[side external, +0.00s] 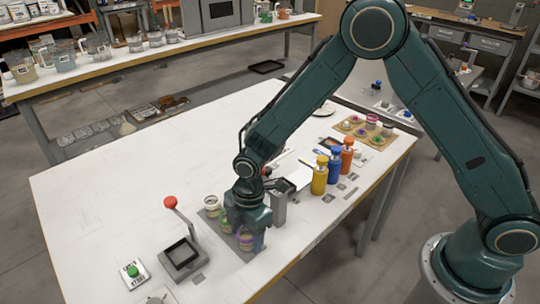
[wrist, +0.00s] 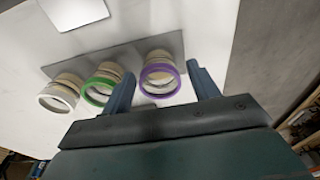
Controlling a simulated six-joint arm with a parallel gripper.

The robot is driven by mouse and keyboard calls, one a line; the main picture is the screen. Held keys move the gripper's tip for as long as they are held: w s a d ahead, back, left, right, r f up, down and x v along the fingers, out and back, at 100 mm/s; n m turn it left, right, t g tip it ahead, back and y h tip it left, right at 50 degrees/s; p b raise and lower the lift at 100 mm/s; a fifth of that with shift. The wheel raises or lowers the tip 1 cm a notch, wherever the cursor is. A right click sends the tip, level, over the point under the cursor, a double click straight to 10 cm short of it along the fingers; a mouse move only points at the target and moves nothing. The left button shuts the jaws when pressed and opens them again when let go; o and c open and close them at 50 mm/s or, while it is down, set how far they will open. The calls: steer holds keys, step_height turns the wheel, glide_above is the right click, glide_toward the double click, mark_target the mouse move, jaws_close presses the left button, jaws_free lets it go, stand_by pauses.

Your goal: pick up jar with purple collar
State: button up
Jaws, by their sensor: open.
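The jar with the purple collar (wrist: 160,80) stands on a grey rack plate (wrist: 118,58), at the right end of a row of three jars in the wrist view. My gripper (wrist: 163,85) is open, with one finger on each side of this jar. The left finger lies between the purple and green collars. In the side view my gripper (side external: 247,236) is low over the plate and partly hides the jar. A jar with a green collar (wrist: 102,85) and one with a white collar (wrist: 60,93) stand to its left.
A lever device with a red knob (side external: 170,203) and a green button box (side external: 133,273) stand nearby on the white table (side external: 100,185). Yellow (side external: 319,178), blue (side external: 335,168) and orange (side external: 347,157) bottles stand to the right. The table's left part is clear.

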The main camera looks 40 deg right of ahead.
steer(key=c, duration=1.1)
steer(key=shift+o, duration=0.2)
steer(key=shift+r, duration=0.1)
step_height(320, 180, up, 20)
stand_by(0.4)
